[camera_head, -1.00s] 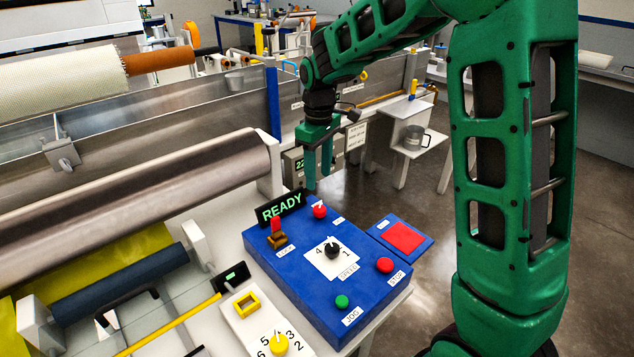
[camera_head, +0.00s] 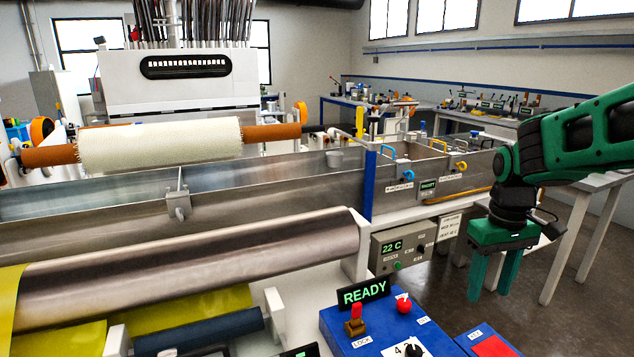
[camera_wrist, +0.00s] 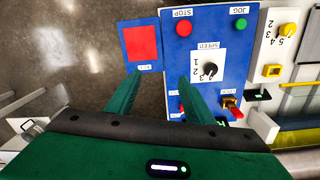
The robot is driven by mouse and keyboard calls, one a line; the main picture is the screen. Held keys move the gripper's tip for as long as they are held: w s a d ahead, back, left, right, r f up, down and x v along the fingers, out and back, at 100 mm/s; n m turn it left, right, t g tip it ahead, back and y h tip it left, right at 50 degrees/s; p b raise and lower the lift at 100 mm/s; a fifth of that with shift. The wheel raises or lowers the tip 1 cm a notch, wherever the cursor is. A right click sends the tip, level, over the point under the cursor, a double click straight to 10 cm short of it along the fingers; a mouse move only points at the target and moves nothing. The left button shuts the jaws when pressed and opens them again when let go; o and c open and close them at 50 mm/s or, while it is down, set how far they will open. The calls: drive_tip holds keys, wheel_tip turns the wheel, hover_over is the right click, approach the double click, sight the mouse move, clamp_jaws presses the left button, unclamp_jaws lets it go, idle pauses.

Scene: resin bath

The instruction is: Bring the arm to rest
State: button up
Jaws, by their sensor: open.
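My green gripper (camera_head: 494,272) hangs pointing down at the right of the head view, its two fingers apart and nothing between them. It is beside the temperature box (camera_head: 400,246) reading 22 C, in the air over the floor. In the wrist view my gripper (camera_wrist: 162,82) shows its two fingers spread above the blue control panel (camera_wrist: 208,62) and the blue pad with a red square (camera_wrist: 141,43). The panel carries a speed dial (camera_wrist: 210,69), a red stop button (camera_wrist: 184,28) and a green jog button (camera_wrist: 241,23).
A metal bath (camera_head: 290,180) runs across the middle, with a blue post (camera_head: 369,186) at its near side. A large steel roller (camera_head: 200,255) and a fabric roll (camera_head: 160,146) lie left. The READY sign (camera_head: 363,291) stands on the panel. Open floor lies at right.

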drive_tip(key=s+d+f+m, duration=0.1)
drive_tip(key=s+m, duration=0.3)
drive_tip(key=s, duration=0.7)
drive_tip(key=s+d+m, duration=0.4)
drive_tip(key=s, duration=0.7)
drive_tip(key=shift+d+f+y, duration=0.3)
drive_tip(key=shift+f, duration=0.1)
drive_tip(key=shift+w+f, duration=0.25)
drive_tip(key=shift+w, duration=0.3)
